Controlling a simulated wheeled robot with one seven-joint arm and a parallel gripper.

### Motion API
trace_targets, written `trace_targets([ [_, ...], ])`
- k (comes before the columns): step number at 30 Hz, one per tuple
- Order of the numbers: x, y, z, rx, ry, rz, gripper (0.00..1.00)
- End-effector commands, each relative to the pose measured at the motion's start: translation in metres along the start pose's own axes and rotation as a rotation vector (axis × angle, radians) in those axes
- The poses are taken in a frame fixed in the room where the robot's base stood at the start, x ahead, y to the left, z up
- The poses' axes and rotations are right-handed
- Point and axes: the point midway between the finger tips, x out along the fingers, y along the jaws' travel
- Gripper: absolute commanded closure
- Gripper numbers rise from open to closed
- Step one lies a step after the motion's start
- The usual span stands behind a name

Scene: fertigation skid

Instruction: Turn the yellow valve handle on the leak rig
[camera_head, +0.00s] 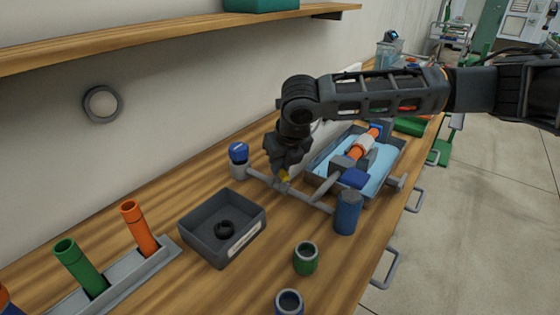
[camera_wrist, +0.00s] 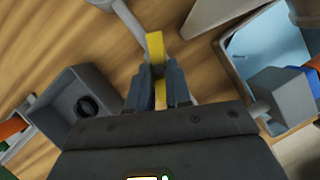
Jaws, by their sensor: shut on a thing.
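The yellow valve handle (camera_wrist: 155,46) shows in the wrist view as a flat bar between the two fingers of my gripper (camera_wrist: 158,84). The fingers are shut on it, and its middle is partly hidden by them. In the head view only a small yellow piece of the handle (camera_head: 285,177) shows below my gripper (camera_head: 287,168). The leak rig (camera_head: 318,203) is a grey pipe run on the wooden bench, with a blue-capped post (camera_head: 238,160) at its left end and a dark blue cylinder (camera_head: 347,211) at its front.
A grey tray (camera_head: 326,149) with light blue inside and an orange and white part stands right behind the rig. A dark bin (camera_head: 192,234) holding a black ring is at left. Green (camera_head: 306,259) and blue (camera_head: 289,302) cups stand in front. A shelf (camera_head: 150,35) runs above.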

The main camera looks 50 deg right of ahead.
Motion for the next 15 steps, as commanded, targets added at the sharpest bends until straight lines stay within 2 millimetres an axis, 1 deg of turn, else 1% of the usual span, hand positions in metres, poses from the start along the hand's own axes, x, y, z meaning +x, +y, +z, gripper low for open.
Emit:
trace_targets([
  [6,-0.0018,-0.0033,0.0017,-0.174,-0.001,0.071,1.00],
  [15,-0.0011,-0.0046,0.0023,-0.358,-0.002,0.148,1.00],
])
